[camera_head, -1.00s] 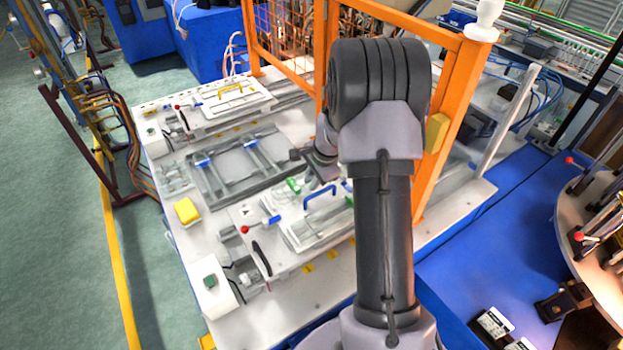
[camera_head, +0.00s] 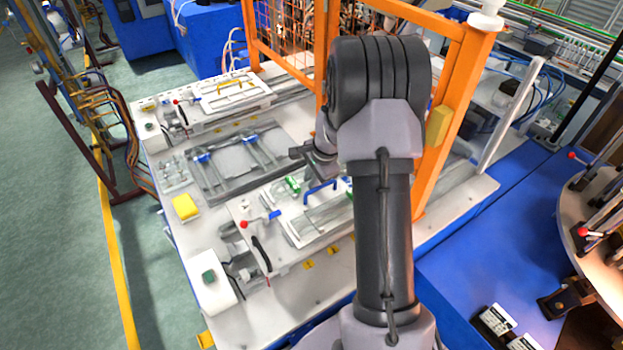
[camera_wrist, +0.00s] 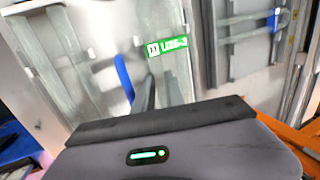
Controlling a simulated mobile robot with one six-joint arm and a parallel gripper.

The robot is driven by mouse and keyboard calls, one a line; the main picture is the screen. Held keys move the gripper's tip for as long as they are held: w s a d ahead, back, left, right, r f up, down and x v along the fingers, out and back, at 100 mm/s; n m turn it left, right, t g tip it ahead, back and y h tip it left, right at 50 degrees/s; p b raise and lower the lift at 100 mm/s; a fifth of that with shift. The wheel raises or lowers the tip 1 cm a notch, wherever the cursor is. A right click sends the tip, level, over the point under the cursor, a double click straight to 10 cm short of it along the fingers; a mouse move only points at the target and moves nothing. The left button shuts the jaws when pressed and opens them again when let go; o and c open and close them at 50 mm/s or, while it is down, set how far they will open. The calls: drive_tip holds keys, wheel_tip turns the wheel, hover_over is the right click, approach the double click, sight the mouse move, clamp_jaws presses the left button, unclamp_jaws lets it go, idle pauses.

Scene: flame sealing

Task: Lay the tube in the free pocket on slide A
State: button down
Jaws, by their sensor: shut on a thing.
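My gripper (camera_head: 312,160) hangs over the white bench in the head view, between the near slide and the grey frame. It is shut; the tube in its jaws cannot be made out, as my wrist and the angle hide it. The near slide (camera_head: 283,228) has a blue handle (camera_head: 322,192) and a green label (camera_head: 293,184). In the wrist view, the blue handle (camera_wrist: 124,77) and green label (camera_wrist: 167,47) lie ahead of my gripper body. The far slide (camera_head: 215,104) has a yellow handle (camera_head: 237,84). I cannot read which is slide A, and no free pocket shows clearly.
A grey frame (camera_head: 208,187) with blue clamps lies between the slides. A red-knobbed lever (camera_head: 244,224) stands at the near slide's left. A yellow box (camera_head: 185,206) sits on the bench. The orange guard post (camera_head: 450,120) rises close behind my arm.

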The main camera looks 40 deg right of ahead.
sight(324, 199)
drive_tip(key=c, duration=1.3)
unclamp_jaws()
drive_tip(key=p+v, duration=0.2)
drive_tip(key=v, duration=1.5)
drive_tip(key=shift+r, duration=0.2)
